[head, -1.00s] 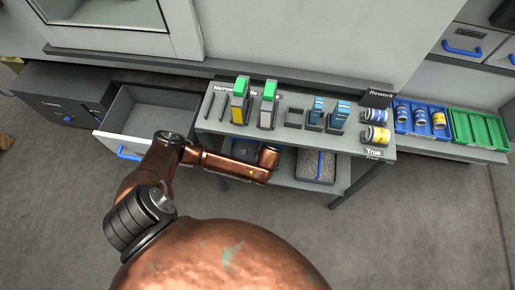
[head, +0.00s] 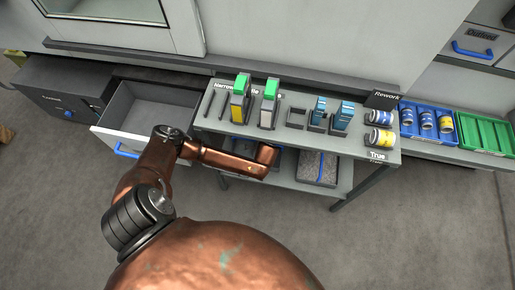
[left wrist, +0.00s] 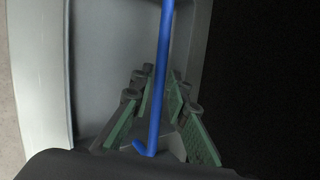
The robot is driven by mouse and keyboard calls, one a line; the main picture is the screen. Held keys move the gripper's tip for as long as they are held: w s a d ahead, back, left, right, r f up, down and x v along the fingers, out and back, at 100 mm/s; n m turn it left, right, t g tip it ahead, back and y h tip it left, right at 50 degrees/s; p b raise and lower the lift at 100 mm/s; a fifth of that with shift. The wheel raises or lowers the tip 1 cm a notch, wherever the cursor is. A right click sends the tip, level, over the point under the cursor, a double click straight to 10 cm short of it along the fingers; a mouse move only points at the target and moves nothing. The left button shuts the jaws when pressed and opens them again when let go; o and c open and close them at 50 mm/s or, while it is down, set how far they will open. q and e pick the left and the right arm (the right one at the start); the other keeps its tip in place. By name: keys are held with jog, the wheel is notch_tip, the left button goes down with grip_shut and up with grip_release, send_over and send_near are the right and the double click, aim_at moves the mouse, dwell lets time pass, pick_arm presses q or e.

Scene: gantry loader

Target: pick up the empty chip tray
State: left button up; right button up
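On the lower shelf in the head view, a grey tray with a blue handle (head: 320,166) holds grey granular chips. Another dark tray shows only in part behind my left arm. In the left wrist view, a grey tray (left wrist: 107,50) with a bare inside lies close below, and its long blue handle (left wrist: 161,70) crosses the picture. My left gripper (left wrist: 162,82) has its green-padded fingers spread on both sides of the handle, with gaps beside it. In the head view the left gripper is hidden beyond the arm. My right gripper is not in view.
The bench top (head: 215,126) above the shelf holds green-topped and blue holders and cans. An open drawer (head: 150,112) with a blue handle stands at the left. Blue (head: 408,130) and green (head: 484,135) bins are at the right. The floor in front is clear.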

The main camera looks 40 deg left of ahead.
pick_arm(q)
grip_shut()
jog(key=shift+s, duration=0.1)
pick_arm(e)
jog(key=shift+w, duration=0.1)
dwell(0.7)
